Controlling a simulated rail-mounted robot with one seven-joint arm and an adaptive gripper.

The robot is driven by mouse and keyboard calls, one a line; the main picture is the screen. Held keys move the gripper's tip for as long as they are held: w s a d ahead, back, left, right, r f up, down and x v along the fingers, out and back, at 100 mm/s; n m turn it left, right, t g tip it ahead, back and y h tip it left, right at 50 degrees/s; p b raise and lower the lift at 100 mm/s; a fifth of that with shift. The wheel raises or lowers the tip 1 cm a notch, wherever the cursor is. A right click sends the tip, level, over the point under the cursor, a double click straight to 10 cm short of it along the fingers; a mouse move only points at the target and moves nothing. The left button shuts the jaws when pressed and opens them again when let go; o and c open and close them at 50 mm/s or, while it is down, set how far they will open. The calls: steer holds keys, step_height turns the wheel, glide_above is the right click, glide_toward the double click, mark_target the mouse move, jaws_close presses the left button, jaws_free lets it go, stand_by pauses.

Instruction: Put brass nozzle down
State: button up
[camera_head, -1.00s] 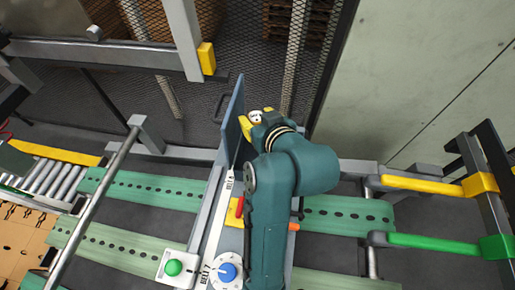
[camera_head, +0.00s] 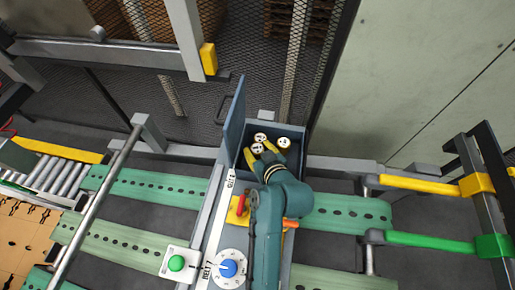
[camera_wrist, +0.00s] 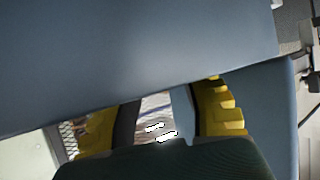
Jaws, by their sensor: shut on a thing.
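My gripper (camera_head: 258,153) is at the blue-grey open box (camera_head: 298,130), its yellow fingers reaching in over the near part of it. It is shut on the brass nozzle (camera_head: 257,149), a small round piece with a white top bearing dark marks. Two similar round pieces (camera_head: 261,137) (camera_head: 284,142) are in the box close to the fingers. In the wrist view, the held nozzle (camera_wrist: 155,108) shows partly between the yellow fingers, with white label marks. A grey-blue panel hides much of that view. I cannot tell whether the nozzle touches the box floor.
The box's raised lid (camera_head: 234,122) stands just left of my gripper. A red handle (camera_head: 241,204), a blue knob (camera_head: 228,268) and a green button (camera_head: 176,263) lie nearer. Green perforated belts (camera_head: 150,188) run either side. Yellow (camera_head: 415,184) and green (camera_head: 435,241) bars stick out at right.

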steer(key=shift+f+b, duration=0.4)
steer(key=shift+f, duration=0.15)
steer(key=o, duration=1.2)
steer(key=shift+c, duration=0.2)
steer(key=shift+r, duration=0.1)
